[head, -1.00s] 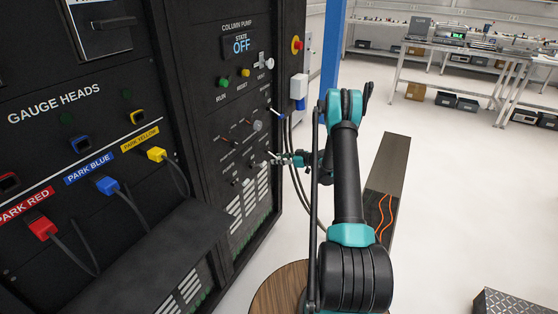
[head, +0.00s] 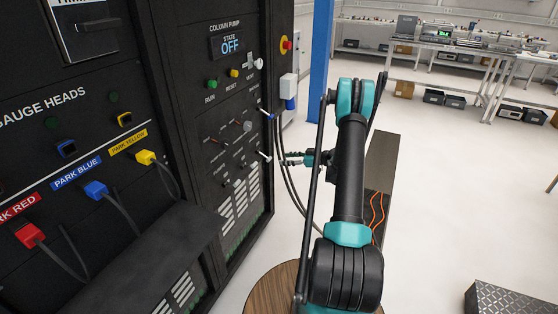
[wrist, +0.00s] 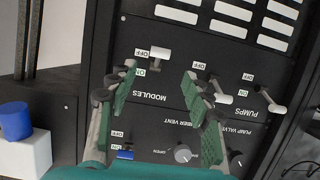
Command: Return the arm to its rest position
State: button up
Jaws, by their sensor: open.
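My arm (head: 350,185), with teal joints and black links, stands upright in the middle of the head view. My gripper (head: 288,159) points left at the dark control panel (head: 205,150). It is open and empty. In the wrist view its two green-padded fingers (wrist: 163,85) are spread apart in front of the upside-down panel. A white-tipped lever (head: 264,156) sticks out of the panel just left of the gripper, with a small gap between them. In the wrist view a white toggle marked MODULES (wrist: 159,55) shows beyond the fingers, between their tips.
Other levers (wrist: 268,100) stick out of the panel beside the fingers. Black cables (head: 290,195) hang behind the gripper. A blue post (head: 320,60) stands behind the arm. A round wooden top (head: 270,290) is below. Open floor (head: 450,190) lies to the right.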

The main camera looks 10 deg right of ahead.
jog(key=shift+v, duration=0.95)
jog(key=shift+a+r, duration=0.1)
jog(key=s+a+r+m+g+h, duration=0.25)
jog(key=s+a+r, duration=0.3)
jog(key=s, duration=0.35)
jog(key=s+a+r+m+g+h, duration=0.1)
jog(key=s+a+r+m+h, duration=0.25)
jog(key=s+r, duration=0.45)
jog(key=s+d+m+h, duration=0.1)
jog(key=s+m+h, duration=0.1)
jog(key=s, duration=1.1)
jog(key=s+d+f+m+h, duration=0.1)
jog(key=s+d+m+h, duration=0.1)
jog(key=s, duration=1.2)
jog(key=shift+f+m+g+h, duration=0.35)
jog(key=shift+m+h, duration=0.05)
jog(key=shift+h, duration=0.4)
